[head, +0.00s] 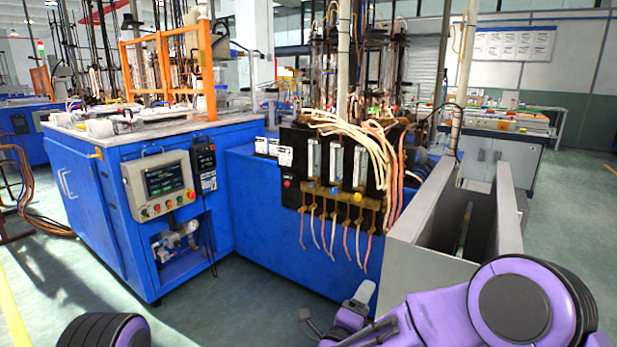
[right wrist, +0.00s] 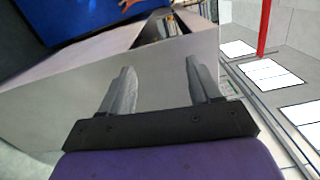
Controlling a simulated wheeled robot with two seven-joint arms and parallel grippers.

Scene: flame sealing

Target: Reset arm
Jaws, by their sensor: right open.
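My right arm comes in from the lower right of the head view, purple and grey. Its gripper (head: 335,306) is low in the picture, in front of the blue cabinet and left of the grey trough's near end. In the right wrist view the two grey fingers (right wrist: 160,78) stand wide apart with nothing between them. A rounded dark and purple part of my left arm shows at the lower left of the head view. The left gripper is out of view.
A grey metal trough (head: 508,212) stands at the right, with a thin rod (head: 465,228) inside. A blue machine (head: 80,185) with a control panel (head: 158,184) stands at the left. Hoses hang from the gauge panel (head: 313,160) on the blue cabinet. Open floor lies at lower left.

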